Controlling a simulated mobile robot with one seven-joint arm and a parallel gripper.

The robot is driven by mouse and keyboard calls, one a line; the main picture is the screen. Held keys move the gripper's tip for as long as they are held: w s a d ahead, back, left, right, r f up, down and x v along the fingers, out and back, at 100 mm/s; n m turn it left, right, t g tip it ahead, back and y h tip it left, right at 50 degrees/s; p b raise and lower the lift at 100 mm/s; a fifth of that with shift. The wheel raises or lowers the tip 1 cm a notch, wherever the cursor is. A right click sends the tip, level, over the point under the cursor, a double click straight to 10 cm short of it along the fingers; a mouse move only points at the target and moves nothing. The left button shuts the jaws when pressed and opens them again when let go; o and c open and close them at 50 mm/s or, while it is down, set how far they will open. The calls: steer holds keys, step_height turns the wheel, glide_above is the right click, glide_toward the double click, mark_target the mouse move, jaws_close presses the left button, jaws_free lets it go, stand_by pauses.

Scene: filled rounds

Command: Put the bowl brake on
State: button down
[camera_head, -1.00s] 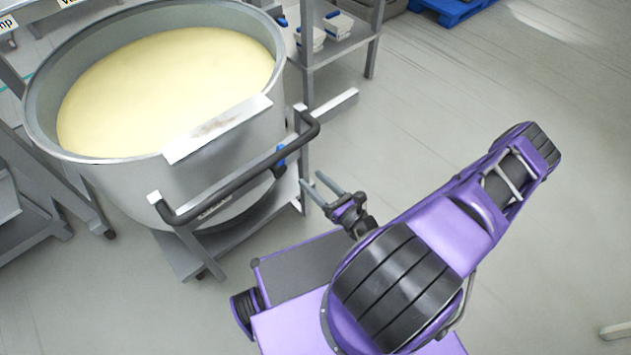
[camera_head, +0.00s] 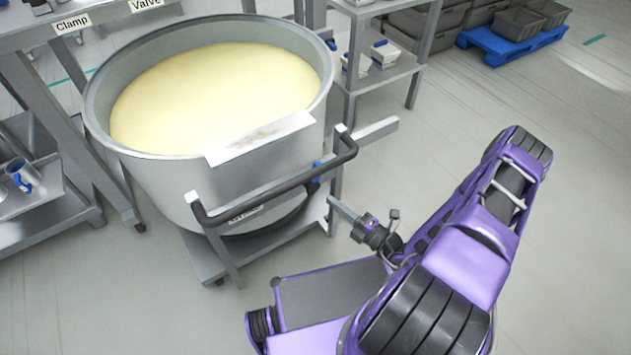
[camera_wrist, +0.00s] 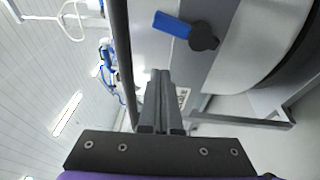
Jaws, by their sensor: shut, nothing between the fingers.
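The large steel bowl (camera_head: 95,125), full of pale dough, stands on a low wheeled frame (camera_head: 262,252) with a black push handle (camera_head: 285,186). A blue lever (camera_head: 314,184) shows small behind the handle; it looks like the brake. In the wrist view the blue lever (camera_wrist: 172,24) sits on a black round pivot (camera_wrist: 204,38), against a grey plate. My gripper (camera_head: 332,200) is at the right of the frame, just below the handle's right end. In the wrist view my gripper (camera_wrist: 160,74) has its fingers together and empty, below the lever and apart from it in the picture.
The black handle bar (camera_wrist: 122,50) runs close along the left of my fingers. A steel rack (camera_head: 375,80) with small tubs stands behind the bowl. A table labelled Clamp and Valve (camera_head: 30,38) is at the left.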

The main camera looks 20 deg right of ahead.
mark_target(316, 179)
steer(key=w+a, duration=0.1)
steer(key=w, duration=0.2)
steer(key=w+a+m, duration=0.1)
steer(key=w, duration=0.2)
steer(key=w+a+m+y, duration=0.1)
steer(key=w, duration=0.2)
steer(key=shift+w+a+r+g, duration=0.1)
steer(key=shift+a+g, duration=0.2)
steer(key=shift+a, duration=0.1)
steer(key=shift+w+d, duration=0.15)
steer(key=shift+d, duration=0.25)
